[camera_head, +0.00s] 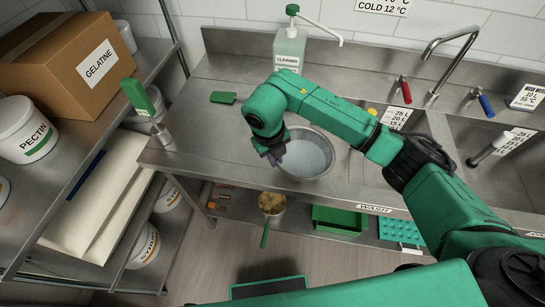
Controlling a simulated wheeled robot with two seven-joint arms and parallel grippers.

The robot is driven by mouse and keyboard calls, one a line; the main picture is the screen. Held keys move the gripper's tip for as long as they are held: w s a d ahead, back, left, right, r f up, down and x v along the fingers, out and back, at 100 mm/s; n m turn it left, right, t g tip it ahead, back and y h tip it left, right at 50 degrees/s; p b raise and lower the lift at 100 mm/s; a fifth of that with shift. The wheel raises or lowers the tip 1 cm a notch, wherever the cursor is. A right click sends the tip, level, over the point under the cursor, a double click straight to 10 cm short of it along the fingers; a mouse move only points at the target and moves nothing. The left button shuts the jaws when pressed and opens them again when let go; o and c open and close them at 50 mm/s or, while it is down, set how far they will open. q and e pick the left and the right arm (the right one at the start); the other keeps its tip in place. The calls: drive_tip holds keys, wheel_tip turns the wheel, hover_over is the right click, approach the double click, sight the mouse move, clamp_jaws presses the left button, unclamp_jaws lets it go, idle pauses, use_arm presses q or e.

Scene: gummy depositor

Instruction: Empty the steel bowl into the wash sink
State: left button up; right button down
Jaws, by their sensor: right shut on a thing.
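The steel bowl (327,172) sits at the counter's front, near the middle of the head view. Its inside looks pale bluish-grey; it appears level. My right gripper (272,157) is at the bowl's left rim, shut on it, with the arm reaching over the bowl from the right. The wash sink (412,121) is right of the bowl, with a "WASH" label (375,208) on its front edge and litre marks on its wall. My right arm hides much of this sink. My left gripper is not in view.
A tap (450,40) with red (405,90) and blue (486,103) handles stands behind the sinks. A cleaner bottle (289,50) stands at the back. A green item (223,98) lies on the counter's left. Shelves with a gelatine box (75,60) stand left. Counter left of the bowl is mostly clear.

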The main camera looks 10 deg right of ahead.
drive_tip(key=shift+d+r+y+p, duration=0.35)
drive_tip(key=shift+r+y+p, duration=0.05)
drive_tip(key=shift+r, duration=0.2)
drive_tip(key=shift+d+r+y, duration=0.3)
drive_tip(key=shift+d+r, duration=0.05)
drive_tip(key=shift+d, duration=0.15)
drive_tip(key=shift+a, duration=0.1)
drive_tip(key=shift+d+r+y, duration=0.9)
drive_tip(key=shift+d+r, duration=0.25)
drive_tip(key=shift+d, duration=0.3)
